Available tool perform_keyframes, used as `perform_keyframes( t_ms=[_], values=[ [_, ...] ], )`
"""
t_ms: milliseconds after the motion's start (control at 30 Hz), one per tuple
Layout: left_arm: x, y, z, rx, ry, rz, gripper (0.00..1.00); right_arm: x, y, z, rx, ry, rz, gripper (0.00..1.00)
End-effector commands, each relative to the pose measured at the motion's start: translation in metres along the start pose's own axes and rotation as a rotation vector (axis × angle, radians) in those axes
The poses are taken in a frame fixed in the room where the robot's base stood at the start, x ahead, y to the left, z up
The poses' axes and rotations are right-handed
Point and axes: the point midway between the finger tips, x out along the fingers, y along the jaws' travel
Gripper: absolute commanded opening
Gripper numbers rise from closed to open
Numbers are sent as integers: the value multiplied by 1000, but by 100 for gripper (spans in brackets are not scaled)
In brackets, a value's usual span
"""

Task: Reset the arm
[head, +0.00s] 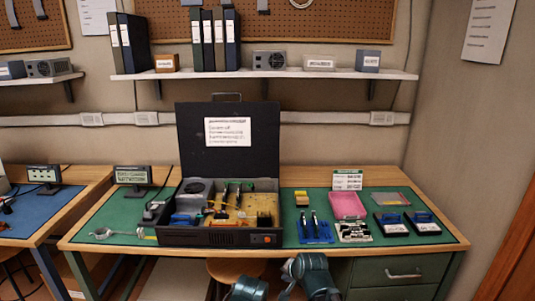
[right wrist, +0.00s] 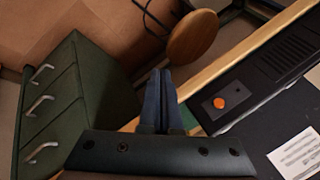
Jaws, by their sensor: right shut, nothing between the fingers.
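My right gripper (right wrist: 160,78) shows in the right wrist view. Its two blue-grey fingers lie together, shut and empty. They are near the wooden front edge of the workbench, beside the open black case (right wrist: 255,85) with its orange button. In the head view, teal parts of my arm show at the bottom edge, in front of the bench; the fingertips cannot be made out there. My left gripper is not seen in either view.
The open case (head: 215,238) stands on the green-topped bench (head: 290,205). Tools, a pink tray (head: 347,205) and black boxes (head: 392,224) lie to its right. A round wooden stool (right wrist: 192,37) and green drawers (right wrist: 60,110) are below the bench. A shelf (head: 270,73) hangs above.

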Motion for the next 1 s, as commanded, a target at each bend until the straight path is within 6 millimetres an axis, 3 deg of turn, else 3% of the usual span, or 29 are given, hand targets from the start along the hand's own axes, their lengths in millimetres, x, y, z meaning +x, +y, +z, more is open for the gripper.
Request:
perform_keyframes(
  t_ms=[33,200,567,600,1000],
  values=[
    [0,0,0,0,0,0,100,-7,27,5,-84,-33,64,0],
    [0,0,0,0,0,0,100,-25,86,18,-323,-158,217,0],
    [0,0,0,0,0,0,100,-70,171,43,-645,-432,382,0],
    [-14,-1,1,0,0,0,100,-79,155,47,-667,-438,380,0],
    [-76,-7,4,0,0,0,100,-133,88,94,-859,-525,411,0]
  ],
)
